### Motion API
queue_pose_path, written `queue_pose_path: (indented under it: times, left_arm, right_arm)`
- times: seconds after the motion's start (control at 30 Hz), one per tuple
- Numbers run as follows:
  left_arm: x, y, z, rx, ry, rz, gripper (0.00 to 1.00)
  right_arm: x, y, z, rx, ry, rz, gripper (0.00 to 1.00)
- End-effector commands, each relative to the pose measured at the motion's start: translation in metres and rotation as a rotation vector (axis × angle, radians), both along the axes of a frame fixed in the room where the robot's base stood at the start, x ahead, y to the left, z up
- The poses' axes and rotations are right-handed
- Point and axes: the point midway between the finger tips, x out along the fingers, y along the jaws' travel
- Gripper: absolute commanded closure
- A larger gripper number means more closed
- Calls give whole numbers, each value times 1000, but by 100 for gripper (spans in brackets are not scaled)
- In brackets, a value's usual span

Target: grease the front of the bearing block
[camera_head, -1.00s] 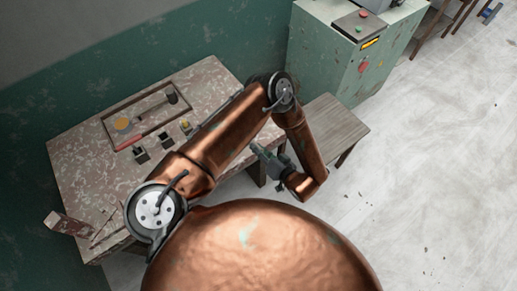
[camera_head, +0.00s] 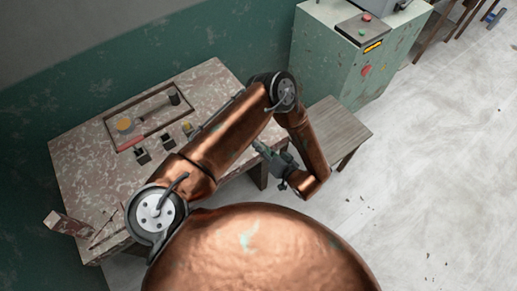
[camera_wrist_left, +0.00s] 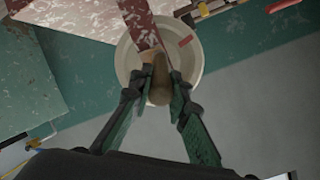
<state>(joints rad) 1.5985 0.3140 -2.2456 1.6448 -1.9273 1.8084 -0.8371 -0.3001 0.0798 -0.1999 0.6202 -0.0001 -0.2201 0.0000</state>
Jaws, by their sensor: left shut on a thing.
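My left gripper (camera_head: 264,150) hangs off the front edge of the worktable (camera_head: 90,180), to the right of its tray in the head view. In the left wrist view the left gripper (camera_wrist_left: 161,82) is shut on a short brown rounded handle (camera_wrist_left: 159,92). The handle's far end is hidden or unclear. Several small dark blocks stand on the table: a left one (camera_head: 142,156), a middle one (camera_head: 166,141) and a right one with yellow on it (camera_head: 187,129). I cannot tell which is the bearing block. My right gripper is not in view.
A shallow tray (camera_head: 106,122) holds a yellow disc (camera_head: 124,124) and a dark cup (camera_head: 174,98). A red bar (camera_head: 130,143) lies at its front. A wooden bench (camera_head: 338,125) and a green cabinet (camera_head: 330,65) stand right. A pale round container (camera_wrist_left: 124,62) shows behind the handle.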

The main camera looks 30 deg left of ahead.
Motion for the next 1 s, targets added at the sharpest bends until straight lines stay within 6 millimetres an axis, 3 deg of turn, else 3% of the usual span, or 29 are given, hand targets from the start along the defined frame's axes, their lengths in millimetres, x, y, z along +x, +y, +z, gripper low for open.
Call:
queue_pose_path:
  times: [0.73, 1.0]
  left_arm:
    - [44, -19, -2, -1, 0, -1, 100]
    - [43, -17, 1, 0, 1, 0, 100]
  right_arm:
    - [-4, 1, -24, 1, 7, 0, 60]
    - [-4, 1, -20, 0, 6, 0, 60]
